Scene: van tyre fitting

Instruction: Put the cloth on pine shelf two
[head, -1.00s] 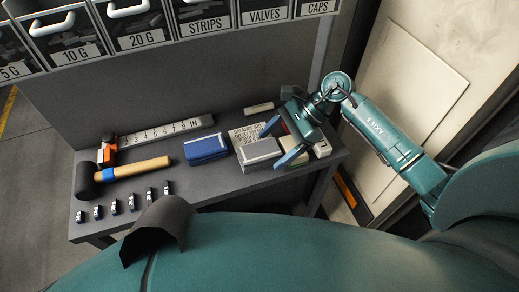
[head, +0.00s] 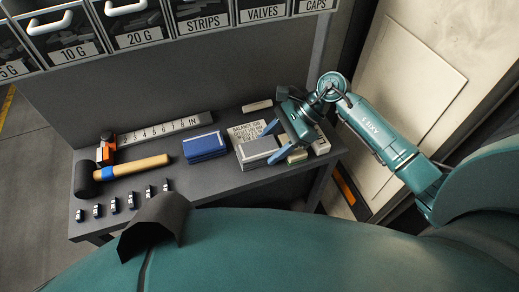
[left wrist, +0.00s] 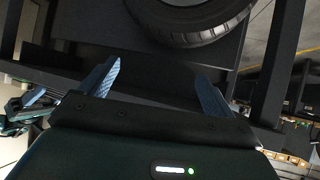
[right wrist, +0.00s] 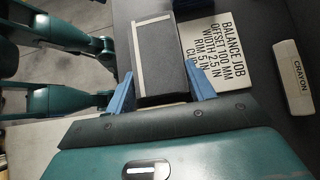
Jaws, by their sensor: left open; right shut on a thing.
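A grey block (head: 256,148) with a pale strip along its edges lies on the dark bench; it looks like a folded cloth, though I cannot be sure. My right gripper (head: 274,143) is shut on its right end, low over the bench. In the right wrist view the block (right wrist: 162,55) sits between the blue fingers (right wrist: 162,85). A similar blue block (head: 205,146) lies to its left. My left gripper (left wrist: 157,75) is open and empty, and shows only in the left wrist view. No pine shelf can be made out.
A printed balance card (head: 243,131) and a crayon (head: 257,106) lie behind the block. A mallet (head: 135,168), a ruler (head: 165,130) and several small clips stand at the left. Labelled bins (head: 140,25) hang above. A tyre (left wrist: 190,20) is near my left gripper.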

